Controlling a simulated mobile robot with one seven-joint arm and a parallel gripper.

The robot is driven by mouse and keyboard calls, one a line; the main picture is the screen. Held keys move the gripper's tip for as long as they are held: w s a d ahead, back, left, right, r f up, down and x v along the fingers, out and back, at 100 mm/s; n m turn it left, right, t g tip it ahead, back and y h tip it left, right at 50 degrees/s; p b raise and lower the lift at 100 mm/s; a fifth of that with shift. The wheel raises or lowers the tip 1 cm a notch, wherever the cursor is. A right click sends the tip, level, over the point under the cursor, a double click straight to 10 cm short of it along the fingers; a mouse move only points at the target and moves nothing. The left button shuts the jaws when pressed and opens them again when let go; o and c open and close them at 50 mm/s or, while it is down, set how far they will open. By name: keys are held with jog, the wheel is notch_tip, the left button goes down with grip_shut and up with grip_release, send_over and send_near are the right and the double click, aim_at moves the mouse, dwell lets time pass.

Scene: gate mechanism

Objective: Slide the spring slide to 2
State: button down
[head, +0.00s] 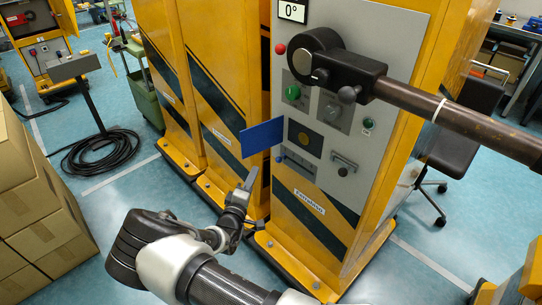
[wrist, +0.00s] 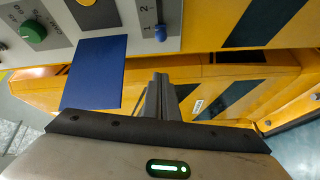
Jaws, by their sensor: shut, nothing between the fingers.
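The spring slide is a slotted scale (head: 300,164) low on the grey panel, with a small blue knob (head: 280,159) at its left end. In the wrist view the blue knob (wrist: 160,33) is at the slot end nearest my gripper, with the marks 1 and 2 beside the slot farther up. My gripper (head: 251,178) is shut and empty, left of and a little below the knob. In the wrist view the closed fingers (wrist: 160,82) point toward the panel, below the knob and apart from it.
A blue plate (head: 262,138) juts from the panel just above and left of the slide; it also shows beside my fingers (wrist: 95,72). A green knob (head: 292,92), a handle (head: 344,165) and a thick barrier arm (head: 460,113) are on the panel side. Boxes (head: 40,215) stand at left.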

aim_at(281, 160)
jog(key=w+d, duration=0.5)
jog(key=w, duration=0.2)
jog(key=shift+d+n+t, duration=0.3)
jog(key=shift+d+t, duration=0.05)
jog(key=shift+t, duration=0.05)
jog(key=shift+f, duration=0.1)
jog(key=s+d, duration=0.2)
jog(key=shift+s+d+p, duration=0.25)
jog(key=shift+d+p, duration=0.05)
jog(key=shift+s+d, duration=0.15)
jog(key=shift+s, duration=0.05)
jog(key=shift+w, duration=0.1)
